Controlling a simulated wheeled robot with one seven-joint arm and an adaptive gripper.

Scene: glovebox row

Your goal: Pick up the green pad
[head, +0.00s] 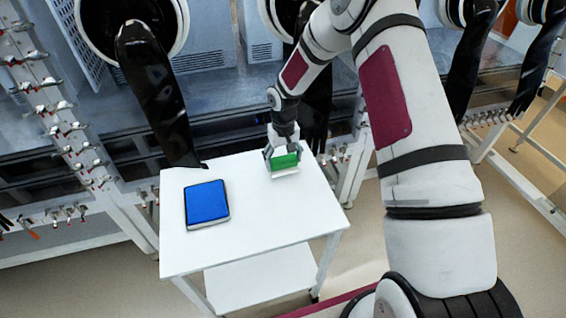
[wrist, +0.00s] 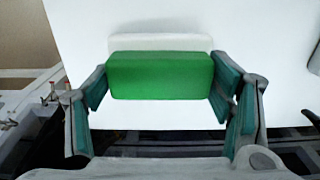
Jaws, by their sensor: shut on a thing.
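The green pad (head: 285,161) is a small block at the back right of the white table. It also shows in the wrist view (wrist: 160,76), centred between the two fingers. My gripper (head: 283,158) is shut on it, with one finger against each short side. In the wrist view my gripper (wrist: 163,88) has its teal finger pads at the left and right ends of the pad. A white strip shows just beyond the pad's far edge in the wrist view. I cannot tell whether the pad touches the table or is just above it.
A blue pad in a dark-edged frame (head: 207,203) lies on the left of the white table (head: 265,225). The table's front and right are clear. Black glovebox gloves (head: 158,95) hang behind, one reaching the table's back edge. A rack of valves (head: 50,95) stands at the left.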

